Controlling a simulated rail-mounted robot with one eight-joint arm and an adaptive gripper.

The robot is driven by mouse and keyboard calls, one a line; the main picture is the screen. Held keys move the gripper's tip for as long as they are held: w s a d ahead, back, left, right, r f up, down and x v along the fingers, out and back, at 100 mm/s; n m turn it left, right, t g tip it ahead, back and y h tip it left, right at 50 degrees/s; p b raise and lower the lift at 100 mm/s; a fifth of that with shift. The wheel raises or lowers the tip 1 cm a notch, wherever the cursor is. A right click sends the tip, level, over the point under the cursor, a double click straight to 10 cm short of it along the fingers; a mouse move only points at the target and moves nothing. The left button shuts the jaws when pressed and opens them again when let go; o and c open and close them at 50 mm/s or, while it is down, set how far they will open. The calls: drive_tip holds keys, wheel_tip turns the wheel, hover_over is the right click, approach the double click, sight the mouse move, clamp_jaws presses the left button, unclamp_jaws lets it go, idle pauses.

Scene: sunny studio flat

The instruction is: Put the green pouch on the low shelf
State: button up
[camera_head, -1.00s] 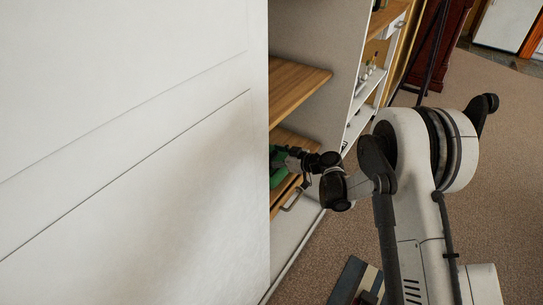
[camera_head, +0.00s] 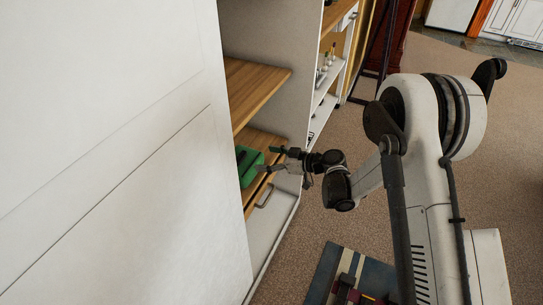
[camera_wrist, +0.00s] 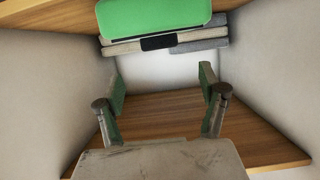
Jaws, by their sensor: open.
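The green pouch (camera_head: 247,166) lies on the lower wooden board (camera_head: 268,141) of the cabinet, near its front edge. My gripper (camera_head: 267,159) is just outside the front, right of the pouch, with its two fingers apart and nothing between them. In the wrist view the pouch (camera_wrist: 155,16) shows at the top of the picture, beyond the fingertips (camera_wrist: 162,79) and apart from them. The white cabinet door hides the left part of the boards in the head view.
Several stacked flat items, like books (camera_wrist: 190,40), show by the pouch in the wrist view. Another wooden board (camera_head: 255,88) is above. The white door (camera_head: 110,150) stands at left. A patterned mat (camera_head: 345,270) lies on the open carpet.

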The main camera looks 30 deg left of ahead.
drive_tip(key=shift+d, duration=0.15)
drive_tip(key=w+d+r+m+t+h, duration=0.3)
drive_tip(key=d+r+m, duration=0.1)
drive_tip(key=d+r, duration=0.85)
drive_tip(key=s+d+r+m+t+h, duration=0.1)
drive_tip(key=s+d+r+m+h, duration=0.1)
drive_tip(key=d+r, duration=0.4)
drive_tip(key=s+d+r+m+t+h, duration=0.1)
drive_tip(key=s+d+r+m, duration=0.2)
drive_tip(key=d, duration=0.5)
drive_tip(key=s+d+r+m+t+h, duration=0.1)
drive_tip(key=s+d+m+h, duration=0.3)
drive_tip(key=s+d, duration=0.6)
drive_tip(key=s+d+r+m+t+h, duration=0.1)
drive_tip(key=s+d+r+m+h, duration=0.2)
drive_tip(key=s+d, duration=0.8)
drive_tip(key=d+m+h, duration=0.1)
drive_tip(key=d+m, duration=0.1)
drive_tip(key=d, duration=0.5)
drive_tip(key=shift+r+t+h, duration=0.15)
drive_tip(key=shift+t+h, duration=0.15)
drive_tip(key=shift+t, duration=0.1)
drive_tip(key=shift+s+r, duration=0.1)
